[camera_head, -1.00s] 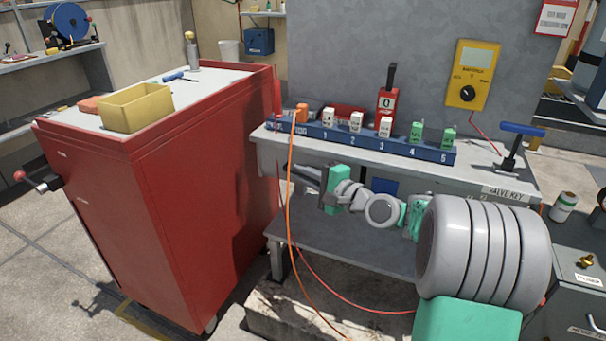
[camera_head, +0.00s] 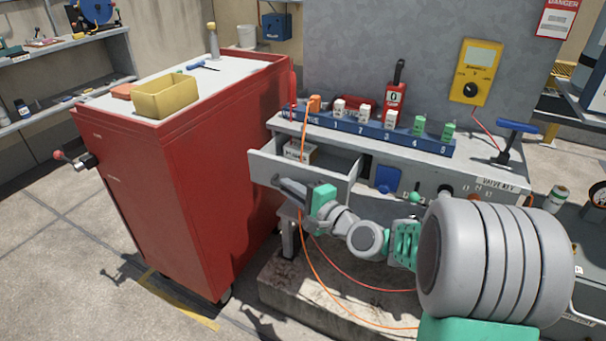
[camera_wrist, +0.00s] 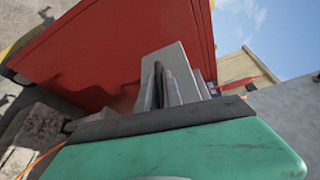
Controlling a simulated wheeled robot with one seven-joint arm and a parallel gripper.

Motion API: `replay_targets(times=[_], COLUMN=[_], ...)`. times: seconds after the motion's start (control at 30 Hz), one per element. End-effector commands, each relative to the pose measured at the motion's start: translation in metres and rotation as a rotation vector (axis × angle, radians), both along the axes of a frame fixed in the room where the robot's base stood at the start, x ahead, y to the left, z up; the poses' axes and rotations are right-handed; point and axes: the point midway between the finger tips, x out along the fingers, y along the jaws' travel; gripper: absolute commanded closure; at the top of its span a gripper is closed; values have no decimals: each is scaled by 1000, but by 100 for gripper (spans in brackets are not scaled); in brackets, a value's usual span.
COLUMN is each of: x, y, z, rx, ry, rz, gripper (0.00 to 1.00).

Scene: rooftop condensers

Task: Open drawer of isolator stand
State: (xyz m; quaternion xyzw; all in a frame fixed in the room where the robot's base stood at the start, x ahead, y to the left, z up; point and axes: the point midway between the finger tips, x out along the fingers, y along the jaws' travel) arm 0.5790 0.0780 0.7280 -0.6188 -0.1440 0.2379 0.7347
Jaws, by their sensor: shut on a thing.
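The isolator stand (camera_head: 470,160) is a grey bench against the grey panel, with a row of numbered blocks on top. Its drawer (camera_head: 335,185) at the left end is pulled out, and a small white box (camera_head: 299,152) shows inside it. My gripper (camera_head: 284,185) is at the drawer's front face, its fingers shut on the handle, which the fingers mostly hide. In the wrist view my gripper (camera_wrist: 166,85) has its fingers close together against the grey drawer front (camera_wrist: 178,62).
A red cabinet (camera_head: 190,190) stands close on the left, with a yellow bin (camera_head: 167,97) on top. An orange cable (camera_head: 304,240) hangs in front of the stand. A valve key (camera_head: 512,140) stands on the bench's right end. A concrete plinth (camera_head: 285,285) lies below.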

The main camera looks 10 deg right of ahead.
Motion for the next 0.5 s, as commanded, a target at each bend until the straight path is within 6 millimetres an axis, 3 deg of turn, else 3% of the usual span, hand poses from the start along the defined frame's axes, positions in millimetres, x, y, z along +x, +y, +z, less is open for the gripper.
replay_targets(times=[0.33,0.37,0.5], x=[-2,-2,-2], y=[2,2,1], z=[1,1,1], rx=[0,0,0], ry=[-2,-2,-2], rz=[0,0,-1], gripper=[100,88,77])
